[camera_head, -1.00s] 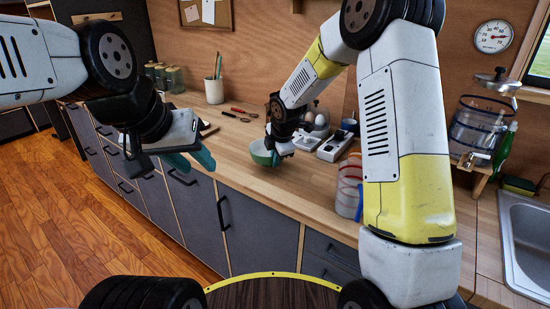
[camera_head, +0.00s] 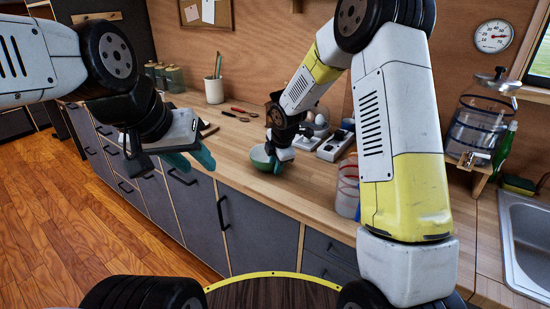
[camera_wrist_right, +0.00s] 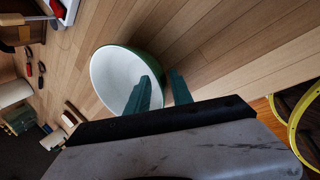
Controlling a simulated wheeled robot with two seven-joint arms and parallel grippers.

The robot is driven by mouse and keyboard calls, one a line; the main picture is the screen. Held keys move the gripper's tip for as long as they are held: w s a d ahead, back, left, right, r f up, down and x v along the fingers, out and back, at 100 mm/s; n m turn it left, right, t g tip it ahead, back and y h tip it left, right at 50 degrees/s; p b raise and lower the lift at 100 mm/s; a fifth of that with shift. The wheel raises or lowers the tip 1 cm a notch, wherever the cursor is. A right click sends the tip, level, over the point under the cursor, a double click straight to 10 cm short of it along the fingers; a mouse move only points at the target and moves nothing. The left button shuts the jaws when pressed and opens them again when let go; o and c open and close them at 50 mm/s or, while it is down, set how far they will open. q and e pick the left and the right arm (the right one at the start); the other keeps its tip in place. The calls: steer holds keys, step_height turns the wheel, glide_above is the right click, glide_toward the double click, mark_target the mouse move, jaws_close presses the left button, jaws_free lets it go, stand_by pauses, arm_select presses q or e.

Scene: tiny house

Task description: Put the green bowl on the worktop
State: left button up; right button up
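The green bowl (camera_head: 259,157), white inside, is at the worktop's (camera_head: 228,149) front edge in the head view. It also shows in the right wrist view (camera_wrist_right: 115,75), tilted in that picture. My right gripper (camera_head: 277,160) is at its rim. In the right wrist view, one teal finger is inside the bowl and the other outside, with the rim between them (camera_wrist_right: 162,88). The gripper looks shut on the rim. The bowl is low over the worktop; I cannot tell whether its base touches. My left gripper (camera_head: 190,161) is open and empty, in front of the drawers.
Behind the bowl are an egg holder (camera_head: 306,141) and a white device (camera_head: 335,146). A clear striped container (camera_head: 347,188) is to the right, before the sink (camera_head: 528,245). Bare worktop lies left of the bowl.

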steer(key=s+d+r+m, duration=0.5)
steer(key=s+r, duration=0.3)
steer(key=r, duration=0.2)
steer(key=s+d+r+m, duration=0.4)
steer(key=s+r, duration=0.4)
steer(key=r, duration=0.2)
steer(key=s+d+r+m, duration=0.1)
steer(key=s+d+m, duration=0.1)
steer(key=s+m, duration=0.4)
steer(key=s+d+r+m+t, duration=0.1)
steer(key=s+d+m, duration=0.1)
steer(key=s+m, duration=0.5)
steer(key=s, duration=0.3)
steer(key=shift+s+t+y, duration=0.15)
steer(key=shift+t+y, duration=0.15)
steer(key=shift+y, duration=0.1)
steer(key=shift+r, duration=0.15)
